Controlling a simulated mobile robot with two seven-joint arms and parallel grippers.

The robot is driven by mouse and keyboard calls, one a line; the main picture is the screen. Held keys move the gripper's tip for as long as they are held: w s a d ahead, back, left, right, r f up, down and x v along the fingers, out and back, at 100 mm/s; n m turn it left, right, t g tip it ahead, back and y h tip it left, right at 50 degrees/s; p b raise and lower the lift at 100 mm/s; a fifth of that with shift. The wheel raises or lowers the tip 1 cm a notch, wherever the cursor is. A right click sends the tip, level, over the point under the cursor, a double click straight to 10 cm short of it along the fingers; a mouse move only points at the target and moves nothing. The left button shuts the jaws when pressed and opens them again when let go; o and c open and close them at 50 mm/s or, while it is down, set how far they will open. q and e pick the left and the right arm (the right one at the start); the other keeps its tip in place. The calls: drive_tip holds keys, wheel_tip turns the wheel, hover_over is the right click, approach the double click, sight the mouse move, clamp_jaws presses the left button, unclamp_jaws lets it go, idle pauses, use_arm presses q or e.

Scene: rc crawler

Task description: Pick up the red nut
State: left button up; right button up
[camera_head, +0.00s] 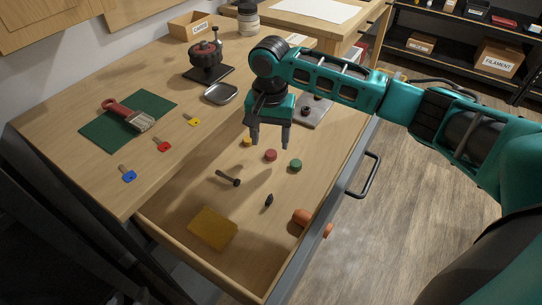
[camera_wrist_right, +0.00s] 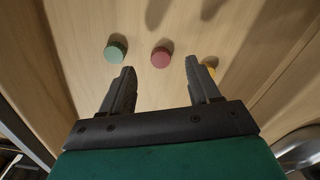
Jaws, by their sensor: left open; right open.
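The red nut (camera_head: 271,155) is a small round reddish piece lying on the floor of the open drawer. A green nut (camera_head: 296,165) lies to its right and a yellow nut (camera_head: 248,142) to its left, partly behind a finger. My right gripper (camera_head: 270,142) is open and empty, pointing down above the drawer. In the right wrist view, the red nut (camera_wrist_right: 160,57) shows between the open fingertips and beyond them. The green nut (camera_wrist_right: 115,50) is outside the left finger, and the yellow nut (camera_wrist_right: 209,70) is partly hidden by the right finger. My left gripper is not in view.
The open drawer (camera_head: 180,229) also holds a dark bolt-like piece (camera_head: 228,178), a small black piece (camera_head: 269,200), a yellow-brown pad (camera_head: 213,228), an orange object (camera_head: 302,217) and a grey tray (camera_head: 323,113) at its far end. The tabletop edge borders the drawer's left side.

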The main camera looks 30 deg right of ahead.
sight(271, 153)
drive_tip(key=f, duration=0.1)
drive_tip(key=f+b, duration=0.1)
drive_tip(key=f, duration=0.3)
drive_tip(key=shift+w+d+b, duration=0.3)
drive_tip(key=shift+r, duration=0.1)
drive_tip(key=c, duration=1.1)
